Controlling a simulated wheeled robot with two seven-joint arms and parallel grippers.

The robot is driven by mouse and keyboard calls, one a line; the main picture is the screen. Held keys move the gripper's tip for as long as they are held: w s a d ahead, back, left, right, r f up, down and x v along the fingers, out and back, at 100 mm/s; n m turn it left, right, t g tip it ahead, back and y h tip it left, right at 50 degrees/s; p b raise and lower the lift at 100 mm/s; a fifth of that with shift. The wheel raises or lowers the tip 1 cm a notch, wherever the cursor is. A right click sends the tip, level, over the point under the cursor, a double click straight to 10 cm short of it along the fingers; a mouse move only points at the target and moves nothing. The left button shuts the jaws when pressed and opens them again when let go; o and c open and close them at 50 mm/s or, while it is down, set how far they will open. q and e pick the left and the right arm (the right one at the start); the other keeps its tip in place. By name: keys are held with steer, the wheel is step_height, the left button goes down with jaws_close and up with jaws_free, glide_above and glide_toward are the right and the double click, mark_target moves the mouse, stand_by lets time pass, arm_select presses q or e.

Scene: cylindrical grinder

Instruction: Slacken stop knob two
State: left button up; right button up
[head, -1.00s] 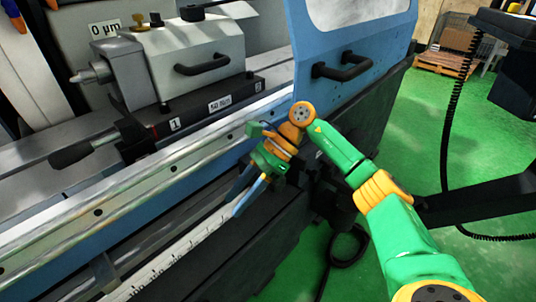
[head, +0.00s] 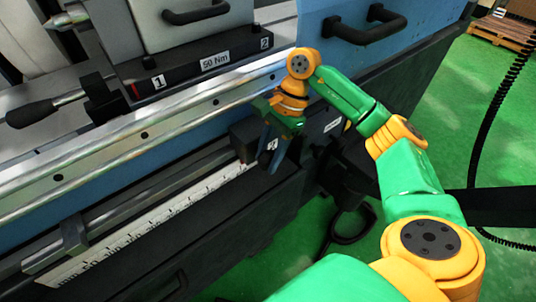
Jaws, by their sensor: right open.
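My right gripper (head: 271,158) is open and points down at the front of the machine. It is in front of a dark stop block (head: 243,138) at the right end of the scale rail. A small white label (head: 272,145) shows between the fingers, its number too small to read surely. Stop knob two cannot be made out; the gripper may cover it. I cannot tell whether the fingers touch anything. Another dark stop block (head: 73,236) sits at the left of the rail. My left gripper is not in view.
A white ruler scale (head: 150,225) runs below the rail. Above are the metal guideway (head: 140,135) and a black base marked 1, 50 Nm and 2 (head: 190,68). A black lever (head: 45,108) sticks out left. A blue guard with a black handle (head: 365,25) stands upper right.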

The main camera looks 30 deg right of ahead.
steer(key=shift+f, duration=0.15)
steer(key=shift+c, duration=0.2)
jaws_close()
